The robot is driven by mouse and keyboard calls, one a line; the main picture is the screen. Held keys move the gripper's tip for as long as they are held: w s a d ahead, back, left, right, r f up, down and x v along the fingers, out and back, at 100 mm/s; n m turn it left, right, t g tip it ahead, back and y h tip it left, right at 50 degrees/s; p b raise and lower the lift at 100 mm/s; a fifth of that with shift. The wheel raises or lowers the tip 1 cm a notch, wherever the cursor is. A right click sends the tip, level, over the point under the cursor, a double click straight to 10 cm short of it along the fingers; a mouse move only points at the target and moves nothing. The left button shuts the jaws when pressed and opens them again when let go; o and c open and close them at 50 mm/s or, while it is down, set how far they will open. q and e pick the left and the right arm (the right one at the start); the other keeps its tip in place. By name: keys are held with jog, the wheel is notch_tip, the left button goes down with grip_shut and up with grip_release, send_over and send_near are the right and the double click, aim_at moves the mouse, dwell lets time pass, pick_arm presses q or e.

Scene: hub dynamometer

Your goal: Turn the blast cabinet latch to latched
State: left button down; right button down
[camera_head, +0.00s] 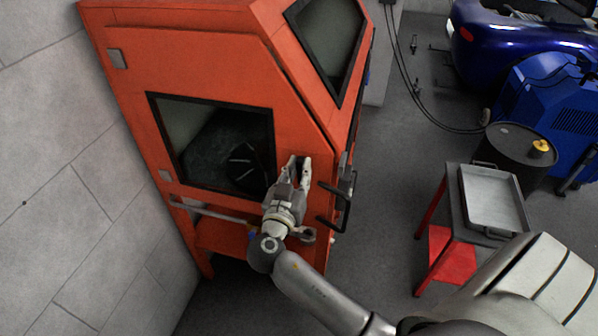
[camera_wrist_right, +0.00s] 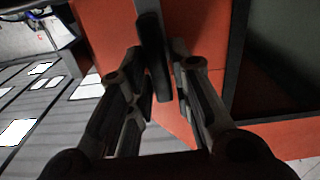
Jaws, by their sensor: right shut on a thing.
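The blast cabinet (camera_head: 215,60) is a large orange box with dark-framed windows, standing at the left against the wall. My right gripper (camera_head: 299,168) is at the right side of its front face, beside the lower window. In the right wrist view, the blast cabinet latch (camera_wrist_right: 154,58) is a dark, flat bar standing nearly upright in the picture. It lies between the two fingers of the right gripper (camera_wrist_right: 160,85), which is shut on it. In the head view the gripper hides the latch. I cannot tell whether it is latched. My left gripper is not in view.
Black handles (camera_head: 346,205) stick out from the cabinet's right side, close to my right gripper. A cart with a grey tray (camera_head: 492,198) stands at the right. A dark drum (camera_head: 518,147) and a blue machine (camera_head: 560,95) are behind it. The floor between is clear.

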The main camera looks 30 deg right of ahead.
jog(key=n, duration=0.2)
jog(key=n+b, duration=0.1)
jog(key=n, duration=0.1)
jog(key=shift+w+a+f, duration=0.15)
jog(key=shift+w+a+f+n+p, duration=0.15)
jog(key=shift+n+p, duration=0.15)
jog(key=shift+n, duration=1.9)
jog(key=shift+f+n+p, duration=0.1)
jog(key=shift+n+p, duration=0.25)
jog(key=shift+n, duration=1.85)
jog(key=shift+w+a+f+n+p, duration=0.15)
jog(key=shift+n+p, duration=0.15)
jog(key=shift+n, duration=1.9)
jog(key=shift+d, duration=0.1)
jog(key=c, duration=1.4)
grip_release()
jog(key=shift+c, duration=0.2)
jog(key=shift+s, duration=0.1)
jog(key=v, duration=1.2)
